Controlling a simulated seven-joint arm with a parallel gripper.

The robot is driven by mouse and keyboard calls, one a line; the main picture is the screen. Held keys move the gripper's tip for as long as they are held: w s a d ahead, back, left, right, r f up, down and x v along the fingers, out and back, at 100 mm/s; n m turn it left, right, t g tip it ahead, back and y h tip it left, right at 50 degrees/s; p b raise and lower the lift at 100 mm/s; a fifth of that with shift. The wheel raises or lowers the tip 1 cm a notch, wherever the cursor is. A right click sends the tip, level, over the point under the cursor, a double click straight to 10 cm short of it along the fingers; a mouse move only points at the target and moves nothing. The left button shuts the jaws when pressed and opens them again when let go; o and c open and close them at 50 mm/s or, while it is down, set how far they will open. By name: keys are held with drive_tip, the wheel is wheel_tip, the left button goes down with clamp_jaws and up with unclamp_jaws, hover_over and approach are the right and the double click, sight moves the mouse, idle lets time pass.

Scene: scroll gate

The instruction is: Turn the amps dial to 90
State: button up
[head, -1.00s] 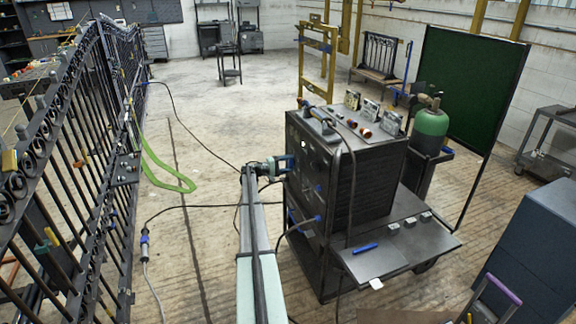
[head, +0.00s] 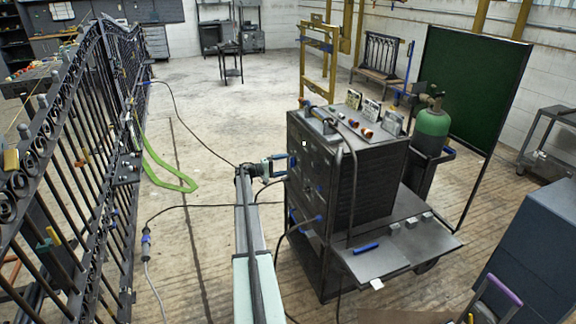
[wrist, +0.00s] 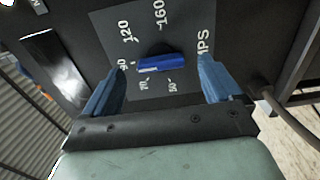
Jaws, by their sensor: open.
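The amps dial is a blue bar-shaped knob (wrist: 162,63) on a dark panel plate (wrist: 180,22) in the wrist view. The knob lies nearly level, its left end towards the 90 mark. A small pale mark shows at that end. Printed 120, 160 and smaller numbers surround it, with part of the word AMPS at right. My gripper (wrist: 162,66) is open, with one blue finger on each side of the knob and gaps between. In the head view, my gripper (head: 285,164) is at the front face of the dark welder cabinet (head: 375,190); the dial is not clear there.
A black cable hangs down the cabinet side, and another cable (wrist: 285,115) shows right of my gripper in the wrist view. A side shelf (head: 420,245) juts from the cabinet. A black iron gate (head: 75,170) stands at left. The floor between is mostly clear.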

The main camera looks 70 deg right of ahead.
drive_tip(key=v, duration=1)
drive_tip(key=shift+w+a, duration=0.1)
idle(0.3)
